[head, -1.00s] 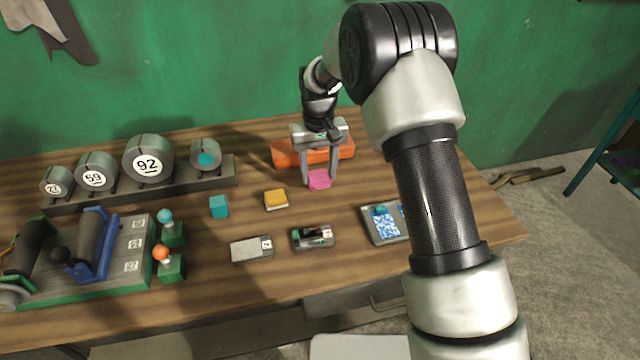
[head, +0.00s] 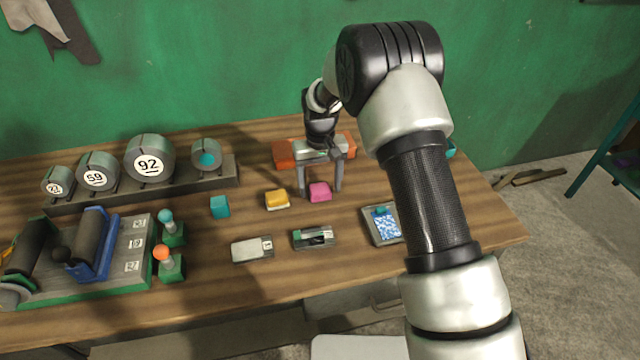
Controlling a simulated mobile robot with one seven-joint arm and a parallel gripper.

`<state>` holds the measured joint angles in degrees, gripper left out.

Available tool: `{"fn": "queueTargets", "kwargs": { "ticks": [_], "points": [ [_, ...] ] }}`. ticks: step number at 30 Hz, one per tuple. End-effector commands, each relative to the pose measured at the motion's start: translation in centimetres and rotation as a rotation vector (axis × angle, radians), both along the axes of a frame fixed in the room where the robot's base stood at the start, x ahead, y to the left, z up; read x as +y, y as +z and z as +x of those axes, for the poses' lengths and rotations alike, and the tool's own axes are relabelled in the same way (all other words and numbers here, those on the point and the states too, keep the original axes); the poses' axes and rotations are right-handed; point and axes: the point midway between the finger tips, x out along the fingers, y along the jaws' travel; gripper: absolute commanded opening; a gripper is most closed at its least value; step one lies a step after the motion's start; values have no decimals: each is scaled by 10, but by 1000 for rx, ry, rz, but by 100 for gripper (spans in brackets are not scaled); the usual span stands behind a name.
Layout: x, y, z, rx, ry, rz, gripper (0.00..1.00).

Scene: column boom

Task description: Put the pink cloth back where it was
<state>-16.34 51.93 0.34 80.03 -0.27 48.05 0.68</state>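The pink cloth (head: 320,191) looks like a small folded pad. It sits on the wooden table in the head view, right of a yellow pad (head: 277,199). My gripper (head: 320,192) points down over it, with one finger to the left and one to the right of the cloth. The fingers are spread wider than the cloth, with a slim gap showing on each side, so the gripper looks open.
An orange block (head: 286,154) lies behind my gripper. A teal cube (head: 220,206) is to the left. Two small trays, one pale (head: 251,249) and one dark (head: 314,238), and a blue-patterned tray (head: 386,226) lie in front. Numbered rollers (head: 149,158) stand at the back left.

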Motion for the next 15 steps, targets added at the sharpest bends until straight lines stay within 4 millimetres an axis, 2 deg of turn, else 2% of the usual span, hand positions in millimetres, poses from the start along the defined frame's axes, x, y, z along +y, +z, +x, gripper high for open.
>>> {"fn": "queueTargets", "kwargs": {
  "ticks": [8,11,15],
  "points": [
    [0,7,0,-1,0,0,66],
    [0,19,1,-3,0,1,66],
    [0,48,1,-6,0,2,66]
  ]
}}
